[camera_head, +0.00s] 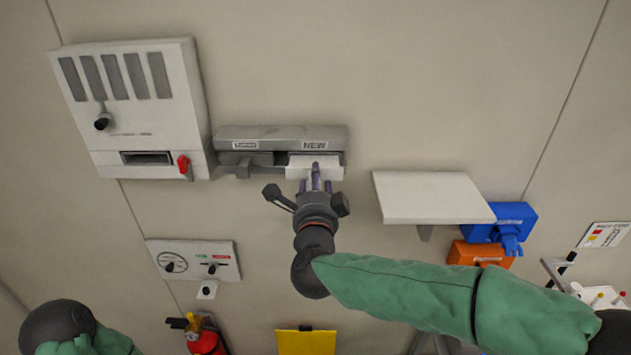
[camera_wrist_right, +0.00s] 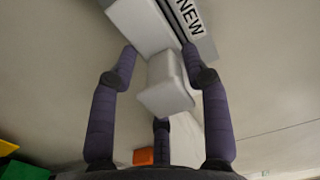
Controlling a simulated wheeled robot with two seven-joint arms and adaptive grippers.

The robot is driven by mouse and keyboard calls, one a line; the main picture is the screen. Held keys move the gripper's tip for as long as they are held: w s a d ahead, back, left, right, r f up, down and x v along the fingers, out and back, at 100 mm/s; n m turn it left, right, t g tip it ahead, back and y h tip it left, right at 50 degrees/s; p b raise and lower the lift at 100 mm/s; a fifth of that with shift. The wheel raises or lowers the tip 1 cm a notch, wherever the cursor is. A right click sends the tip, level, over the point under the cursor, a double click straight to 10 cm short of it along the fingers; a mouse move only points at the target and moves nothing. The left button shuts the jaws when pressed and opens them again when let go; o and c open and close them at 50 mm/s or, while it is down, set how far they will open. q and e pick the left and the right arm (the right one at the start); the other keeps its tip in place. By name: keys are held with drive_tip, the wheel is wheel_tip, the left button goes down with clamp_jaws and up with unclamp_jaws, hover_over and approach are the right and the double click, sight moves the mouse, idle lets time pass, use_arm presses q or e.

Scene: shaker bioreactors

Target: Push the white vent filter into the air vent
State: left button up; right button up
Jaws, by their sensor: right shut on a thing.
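A white vent filter (camera_head: 302,160) sits in the bay under the NEW label of the grey wall holder. In the right wrist view its white block-shaped grip (camera_wrist_right: 165,85) lies between my fingers. My right gripper (camera_head: 316,178) is at the front of the filter and shut on it; it also shows in the right wrist view (camera_wrist_right: 160,80). The white air vent box (camera_head: 190,95) is on the wall to the left, with grey slats above and a dark rectangular slot (camera_head: 147,158) low down. My left gripper is out of view; only part of my left arm shows at the bottom left.
The grey holder (camera_head: 280,133) has a second bay on its left. A red lever (camera_head: 183,164) is beside the vent slot. A white shelf (camera_head: 432,197) juts out at right, near blue (camera_head: 510,218) and orange (camera_head: 478,252) boxes. A gauge panel (camera_head: 195,260) is below the vent.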

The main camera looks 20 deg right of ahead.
drive_tip(key=shift+v, duration=1.05)
drive_tip(key=shift+v, duration=1.4)
idle(0.5)
